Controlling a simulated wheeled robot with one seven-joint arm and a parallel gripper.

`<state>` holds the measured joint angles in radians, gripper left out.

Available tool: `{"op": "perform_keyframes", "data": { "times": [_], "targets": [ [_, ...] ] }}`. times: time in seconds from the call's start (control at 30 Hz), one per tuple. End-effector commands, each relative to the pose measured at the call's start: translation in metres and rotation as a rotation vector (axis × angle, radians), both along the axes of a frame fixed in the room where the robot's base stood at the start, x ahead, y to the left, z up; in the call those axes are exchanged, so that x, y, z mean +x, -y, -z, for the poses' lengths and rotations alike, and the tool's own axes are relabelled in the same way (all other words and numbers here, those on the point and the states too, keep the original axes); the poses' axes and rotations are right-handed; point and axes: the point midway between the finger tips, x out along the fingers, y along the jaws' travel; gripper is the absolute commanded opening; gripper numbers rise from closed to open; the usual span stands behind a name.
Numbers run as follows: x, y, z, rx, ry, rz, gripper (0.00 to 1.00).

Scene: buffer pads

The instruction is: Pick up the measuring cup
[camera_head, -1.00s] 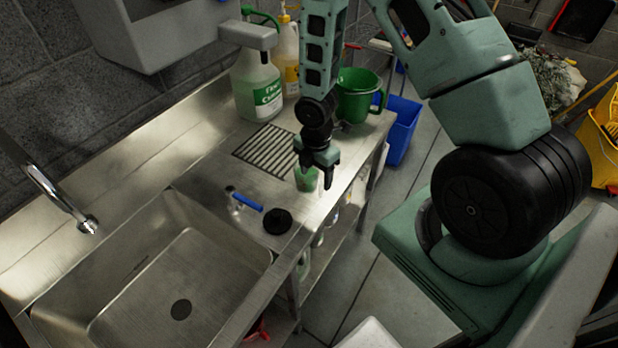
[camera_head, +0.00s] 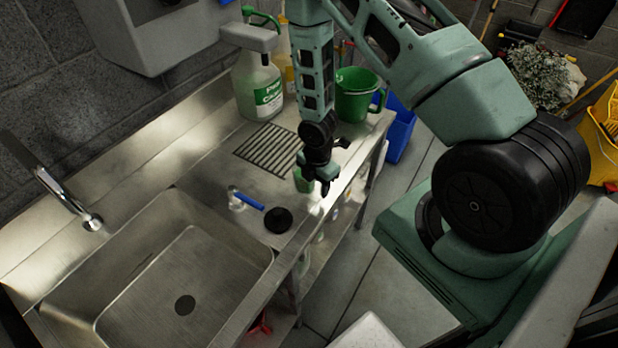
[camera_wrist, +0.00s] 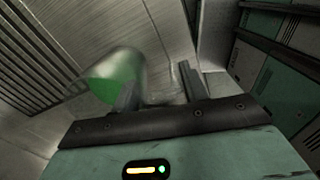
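A small clear cup with green in it, which looks like the measuring cup (camera_head: 302,181), stands on the steel counter near its front edge. My gripper (camera_head: 318,186) is low over the counter, right beside the cup and partly covering it. In the wrist view the cup (camera_wrist: 112,78) is blurred and lies mostly left of my gripper (camera_wrist: 158,90), overlapping the left finger. The two fingers stand apart with nothing clearly between them. I cannot tell whether the left finger touches the cup.
A green jug (camera_head: 354,104) and a spray bottle (camera_head: 257,85) stand at the counter's back. A black round piece (camera_head: 278,220) and a blue-handled tool (camera_head: 246,200) lie near the sink (camera_head: 150,285). The drain grille (camera_head: 267,148) is bare.

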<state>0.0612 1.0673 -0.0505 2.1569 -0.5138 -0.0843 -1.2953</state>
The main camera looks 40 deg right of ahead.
Motion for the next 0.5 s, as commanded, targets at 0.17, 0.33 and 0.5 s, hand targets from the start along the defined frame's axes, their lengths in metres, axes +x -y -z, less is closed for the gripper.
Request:
{"op": "perform_keyframes", "data": {
  "times": [0.17,0.33,0.5],
  "targets": [
    [-0.0002,-0.0007,0.0002,0.001,0.000,-0.002,0.02],
    [-0.0002,-0.0009,0.0003,0.001,-0.001,-0.002,0.02],
    [0.0000,-0.0010,-0.0013,0.002,0.000,-0.002,0.02]
  ]
}}
